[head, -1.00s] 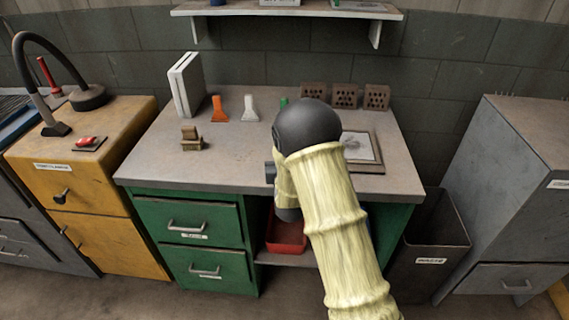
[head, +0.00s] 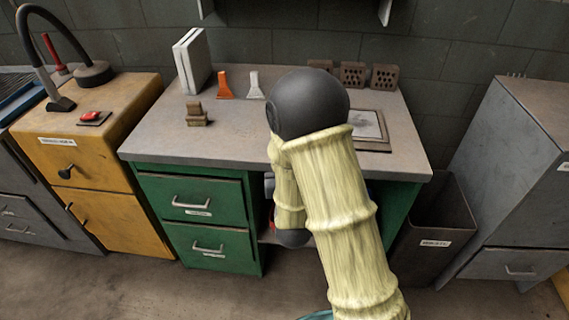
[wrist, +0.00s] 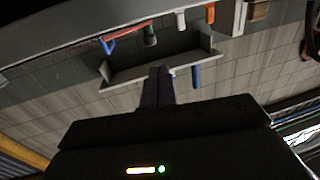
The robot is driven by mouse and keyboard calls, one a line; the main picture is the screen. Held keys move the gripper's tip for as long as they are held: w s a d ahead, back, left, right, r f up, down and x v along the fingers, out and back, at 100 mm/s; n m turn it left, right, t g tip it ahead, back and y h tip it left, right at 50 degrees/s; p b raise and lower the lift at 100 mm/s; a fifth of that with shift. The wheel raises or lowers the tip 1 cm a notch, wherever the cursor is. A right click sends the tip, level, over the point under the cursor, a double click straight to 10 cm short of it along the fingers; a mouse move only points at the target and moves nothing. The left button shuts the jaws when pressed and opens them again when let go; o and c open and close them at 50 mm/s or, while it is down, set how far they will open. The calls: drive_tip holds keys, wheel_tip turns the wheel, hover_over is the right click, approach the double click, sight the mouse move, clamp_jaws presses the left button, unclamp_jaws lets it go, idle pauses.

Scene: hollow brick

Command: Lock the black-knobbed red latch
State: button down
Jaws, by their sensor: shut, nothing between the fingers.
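I cannot make out a red latch with a black knob in either view. A yellow cabinet (head: 95,215) at the left has a black knob (head: 66,172) on its upper front. A red piece on a dark plate (head: 93,118) lies on its top; I cannot tell whether it is a latch. My gripper (wrist: 158,72) shows in the wrist view with its two dark fingers together and nothing between them. In the head view my sleeved arm hides it.
A grey-topped workbench (head: 158,146) with green drawers fills the middle. On it stand white binders (head: 192,60), an orange scraper (head: 225,86) and hollow bricks (head: 353,75). A dark bin (head: 430,225) stands at its right. Bare floor shows in front.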

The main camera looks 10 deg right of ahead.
drive_tip(key=s+d+f+g, duration=0.1)
drive_tip(key=s+d+g, duration=0.3)
drive_tip(key=s+g, duration=0.3)
drive_tip(key=s+d+f+g, duration=0.1)
drive_tip(key=s+d+g, duration=0.4)
drive_tip(key=s, duration=0.8)
drive_tip(key=g, duration=0.3)
drive_tip(key=shift+f, duration=0.25)
drive_tip(key=shift+d, duration=0.1)
